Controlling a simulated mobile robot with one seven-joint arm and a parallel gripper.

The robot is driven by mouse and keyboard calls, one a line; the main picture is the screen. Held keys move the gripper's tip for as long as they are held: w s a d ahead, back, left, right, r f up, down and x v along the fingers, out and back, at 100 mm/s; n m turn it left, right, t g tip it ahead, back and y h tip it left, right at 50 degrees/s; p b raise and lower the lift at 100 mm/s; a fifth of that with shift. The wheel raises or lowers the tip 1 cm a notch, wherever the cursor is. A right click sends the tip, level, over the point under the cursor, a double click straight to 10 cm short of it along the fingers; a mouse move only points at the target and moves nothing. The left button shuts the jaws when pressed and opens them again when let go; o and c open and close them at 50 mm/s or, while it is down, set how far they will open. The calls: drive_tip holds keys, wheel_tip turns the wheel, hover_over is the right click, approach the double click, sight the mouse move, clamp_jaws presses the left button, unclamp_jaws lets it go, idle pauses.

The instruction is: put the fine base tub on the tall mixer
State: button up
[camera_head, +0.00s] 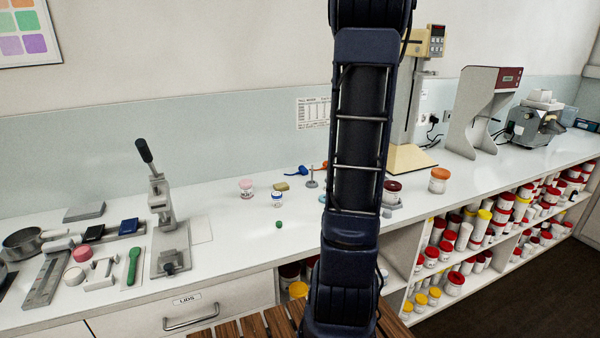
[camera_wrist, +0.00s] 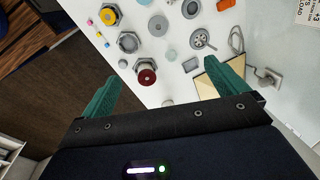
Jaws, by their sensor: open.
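Several tubs stand on the white counter, and I cannot read which one is the fine base tub. In the head view there is a pink-lidded tub (camera_head: 246,189), a small white and blue tub (camera_head: 277,200), a dark-red-lidded tub (camera_head: 392,188) and an orange-lidded tub (camera_head: 439,179). The tall mixer (camera_head: 412,151) appears to be the cream stand behind my arm, which hides part of it. My gripper (camera_wrist: 170,72) is open and empty in the wrist view, with teal fingers. A dark-red-lidded tub (camera_wrist: 147,77) shows between the fingers, apart from them. The head view does not show the fingers.
A lever press (camera_head: 168,225) and small tools stand at the left. A grey machine with a red top (camera_head: 482,110) and a grey mill (camera_head: 535,125) stand at the right. Shelves (camera_head: 410,292) under the counter hold many tubs. The counter's front left middle is clear.

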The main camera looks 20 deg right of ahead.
drive_tip(key=s+a+n+t, duration=0.1)
drive_tip(key=s+a+n, duration=0.4)
drive_tip(key=a, duration=0.5)
drive_tip(key=s+a+n, duration=0.4)
drive_tip(key=a, duration=0.6)
drive_tip(key=s+a+f+n, duration=0.3)
drive_tip(key=s+a+n, duration=0.2)
drive_tip(key=s+a, duration=0.1)
drive_tip(key=s+a+f+n+t, duration=0.1)
drive_tip(key=s+a+f+n, duration=0.2)
drive_tip(key=s+a+n, duration=0.3)
drive_tip(key=s, duration=0.3)
drive_tip(key=shift+s+f+t+y, duration=0.15)
drive_tip(key=shift+f+t+y, duration=0.15)
drive_tip(key=shift+y, duration=0.1)
